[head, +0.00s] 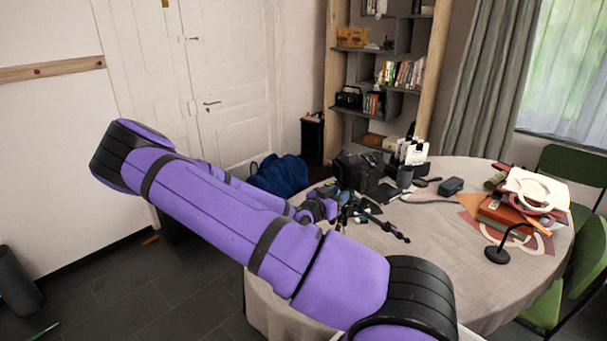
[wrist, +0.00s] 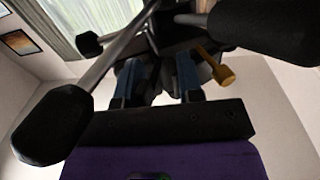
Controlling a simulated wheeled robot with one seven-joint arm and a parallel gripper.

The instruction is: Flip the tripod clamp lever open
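In the head view, the dark tripod (head: 385,224) lies on the table with a leg pointing toward the front right. My gripper (head: 343,212) is at its left end, partly hidden by my arm. In the wrist view, the tripod's legs with thick black feet (wrist: 54,124) spread across the top and left. A yellow-brown, knob-ended piece (wrist: 218,69) sticks out just right of my gripper (wrist: 158,72); it may be the clamp lever. My blue-sided fingers are apart, with dark tripod parts between or behind them. Contact cannot be told.
The round table (head: 455,270) has bare cloth at its front. Books (head: 505,217) and a black lamp (head: 498,254) are at the right.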

